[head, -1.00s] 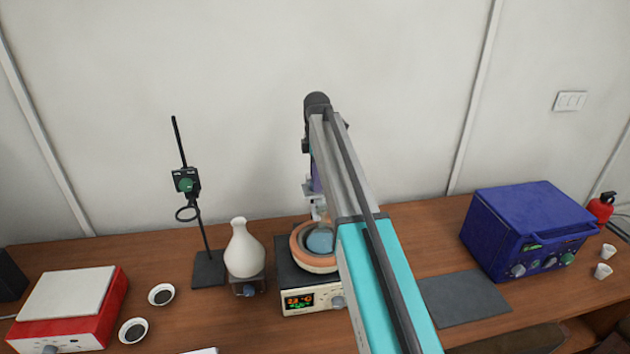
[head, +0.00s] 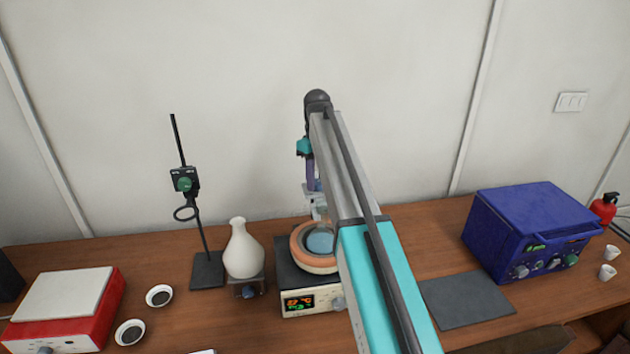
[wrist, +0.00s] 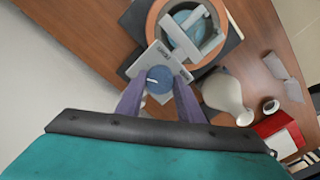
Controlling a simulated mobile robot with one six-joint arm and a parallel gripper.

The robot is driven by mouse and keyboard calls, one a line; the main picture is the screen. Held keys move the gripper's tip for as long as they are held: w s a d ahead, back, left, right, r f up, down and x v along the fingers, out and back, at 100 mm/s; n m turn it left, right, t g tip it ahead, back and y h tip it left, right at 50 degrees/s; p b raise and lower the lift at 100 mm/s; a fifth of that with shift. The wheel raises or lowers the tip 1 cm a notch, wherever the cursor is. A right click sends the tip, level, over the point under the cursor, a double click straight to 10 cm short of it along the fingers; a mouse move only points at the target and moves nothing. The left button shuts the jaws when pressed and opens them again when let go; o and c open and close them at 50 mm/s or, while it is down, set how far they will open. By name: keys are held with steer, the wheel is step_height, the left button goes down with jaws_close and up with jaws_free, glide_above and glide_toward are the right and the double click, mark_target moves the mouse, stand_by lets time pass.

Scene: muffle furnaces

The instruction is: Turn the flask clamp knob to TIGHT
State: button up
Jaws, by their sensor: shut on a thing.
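The flask clamp knob (wrist: 158,79) is a round blue-grey dial with a white pointer line, on a pale clamp plate (wrist: 182,70) in the wrist view. The plate's dark label patches are too small to read. My gripper (wrist: 158,88) is shut on the knob, one purple finger on each side. In the head view my gripper (head: 312,178) points down just behind the round flask (head: 320,239); my arm hides much of it, and the knob does not show there. The flask holds bluish contents and sits in an orange-rimmed heating mantle (head: 299,262).
A white vase-shaped flask (head: 243,252) stands left of the mantle, beside a stand (head: 208,272) with its own green-knobbed clamp. A red hotplate (head: 103,317) and two dishes are further left. A blue furnace (head: 510,230) and grey mat (head: 465,300) are to the right.

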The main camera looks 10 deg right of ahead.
mark_target(317, 182)
steer(key=shift+m, duration=1.3)
steer(key=o, duration=1.1)
steer(key=shift+r, duration=0.1)
steer(key=shift+r+p, duration=1.9)
steer(key=shift+r, duration=1.75)
